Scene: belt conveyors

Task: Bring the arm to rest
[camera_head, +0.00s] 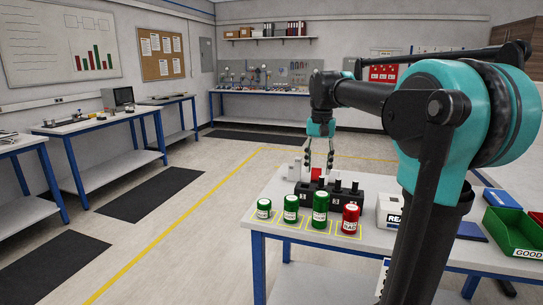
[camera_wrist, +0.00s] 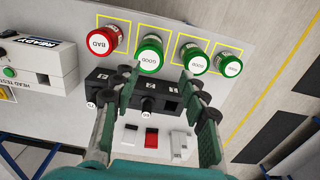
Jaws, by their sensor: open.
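My gripper (camera_head: 319,163) hangs pointing down above the back part of the work table (camera_head: 272,228). In the wrist view its two fingers (camera_wrist: 158,82) are spread apart with nothing held between them. Below them is a black block (camera_wrist: 100,86) with numbered slots, also in the head view (camera_head: 317,197). My arm reaches in from the right of the head view, bent at the elbow. The gripper is apart from the jars.
A red BAD jar (camera_head: 350,218) and three green jars (camera_head: 320,210) stand in yellow squares at the front edge. A READY box (camera_head: 392,212) and green GOOD bin (camera_head: 512,234) are right.

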